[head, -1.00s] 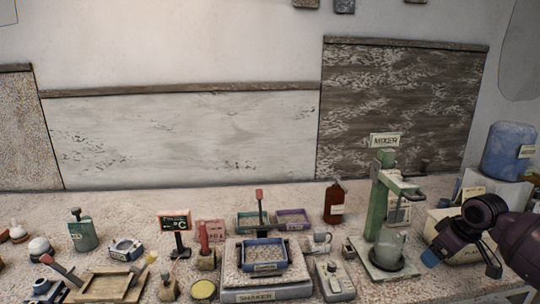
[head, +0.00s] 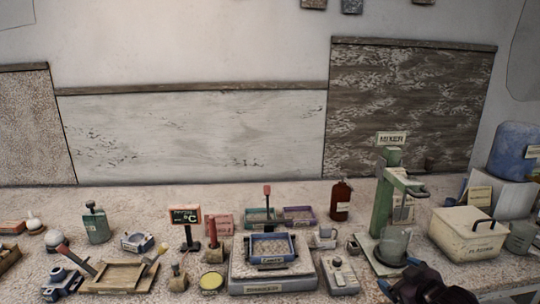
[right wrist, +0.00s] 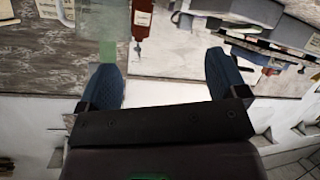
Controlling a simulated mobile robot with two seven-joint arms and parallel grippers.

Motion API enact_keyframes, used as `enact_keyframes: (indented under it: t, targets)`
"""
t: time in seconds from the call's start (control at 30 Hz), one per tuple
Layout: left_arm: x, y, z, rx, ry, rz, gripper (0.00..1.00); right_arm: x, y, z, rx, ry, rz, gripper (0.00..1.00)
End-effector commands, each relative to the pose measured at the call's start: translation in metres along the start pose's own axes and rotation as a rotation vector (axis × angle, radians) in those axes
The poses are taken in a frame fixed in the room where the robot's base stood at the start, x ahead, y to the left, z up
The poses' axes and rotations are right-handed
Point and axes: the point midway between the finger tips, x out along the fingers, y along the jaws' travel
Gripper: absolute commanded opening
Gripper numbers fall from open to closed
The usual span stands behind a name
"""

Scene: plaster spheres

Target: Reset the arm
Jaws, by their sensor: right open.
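My right gripper (head: 399,276) is low at the bottom right of the head view, in front of the green mixer (head: 385,205). Its two blue fingers also show in the right wrist view (right wrist: 163,72), spread wide apart with nothing between them. The rest of the right arm is mostly cut off by the bottom edge of the head view. My left gripper is not in view.
The bench holds a shaker (head: 270,286) with a blue tray (head: 271,246), a dark red bottle (head: 340,201), a cream box (head: 466,234), a blue jug (head: 513,150) and a wooden tray (head: 118,275). Bare bench runs along the wall at the back.

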Motion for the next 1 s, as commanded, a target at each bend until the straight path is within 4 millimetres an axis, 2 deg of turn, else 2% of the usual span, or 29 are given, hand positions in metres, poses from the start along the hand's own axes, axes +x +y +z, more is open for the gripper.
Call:
enact_keyframes:
  t: [0.03,0.2,0.37,0.6,0.8,1.0]
  targets:
    - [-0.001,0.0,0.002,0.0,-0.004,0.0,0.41,-0.008,-0.02,0.014,0.021,0.017,0.002,0.91]
    - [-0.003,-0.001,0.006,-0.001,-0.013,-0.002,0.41,-0.04,-0.069,0.051,0.072,0.057,0.034,0.91]
    - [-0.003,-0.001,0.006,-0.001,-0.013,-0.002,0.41,-0.075,-0.108,0.088,0.137,0.044,0.072,0.91]
    - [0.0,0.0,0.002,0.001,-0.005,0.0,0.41,-0.136,-0.161,0.153,0.268,-0.08,0.124,0.91]
    - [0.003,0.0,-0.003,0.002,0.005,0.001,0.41,-0.18,-0.197,0.201,0.376,-0.201,0.141,0.91]
    - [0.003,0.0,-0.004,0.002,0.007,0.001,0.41,-0.201,-0.21,0.221,0.4,-0.254,0.142,0.91]
